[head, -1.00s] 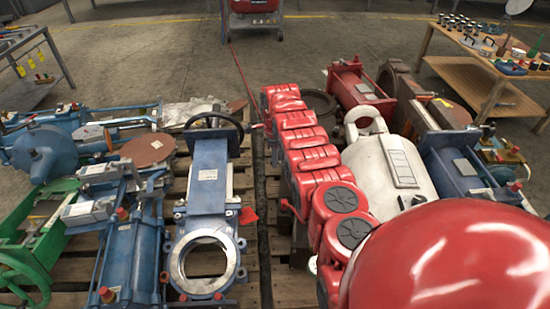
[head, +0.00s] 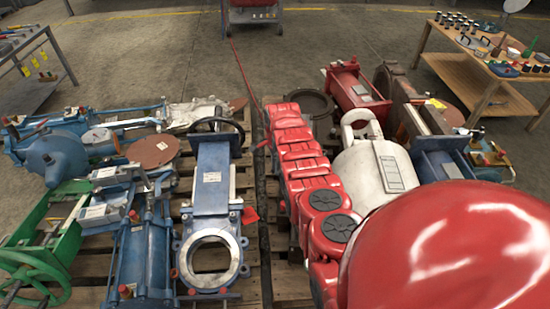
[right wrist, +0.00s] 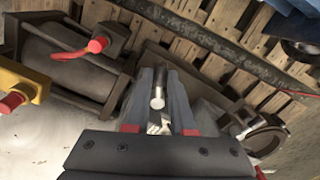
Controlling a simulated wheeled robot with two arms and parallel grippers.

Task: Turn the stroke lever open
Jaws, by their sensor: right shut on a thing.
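In the right wrist view my right gripper (right wrist: 158,112) is shut on a short pale metal bar with a round end, which looks like the stroke lever (right wrist: 158,96). The bar lies between the two grey-blue fingers. Its lower end is hidden by the gripper body. In the head view my red right arm (head: 300,150) reaches forward over the right-hand pallet and hides the gripper and the lever. My left gripper is in neither view.
A dull cylinder (right wrist: 70,65) with a red-tipped fitting (right wrist: 97,44) is close by in the wrist view. A blue gate valve (head: 210,190) lies left of a dark strip between pallets. A white tank (head: 380,165) stands right of my arm. Open floor lies beyond.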

